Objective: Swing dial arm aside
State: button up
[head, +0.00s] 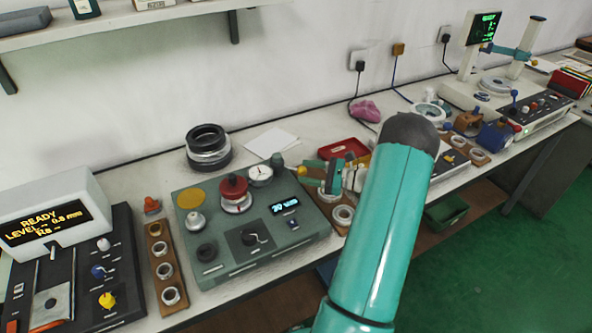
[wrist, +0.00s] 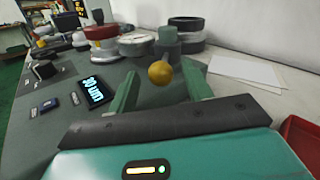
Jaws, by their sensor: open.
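A grey-green instrument box (head: 235,230) has a dark post (head: 277,160) at its back right corner, with a round white-faced dial (head: 260,173) beside it. In the wrist view the post (wrist: 167,44) carries a short stub ending in a yellow ball knob (wrist: 160,74), which points toward my wrist. My gripper (head: 315,172) is open at the right end of the box. In the wrist view its two green fingers (wrist: 160,84) stand apart on either side of the knob. I see no clear contact, and the exact depth is hard to tell.
A red-topped part (head: 234,188) sits on the box, near a lit display (head: 285,206). Stacked black and grey rings (head: 208,145) stand behind it. A ring rack (head: 163,262) lies to the left and a red tray (head: 343,150) to the right. White paper (head: 274,139) lies flat behind.

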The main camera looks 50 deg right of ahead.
jog(key=shift+x, duration=2.15)
grip_shut()
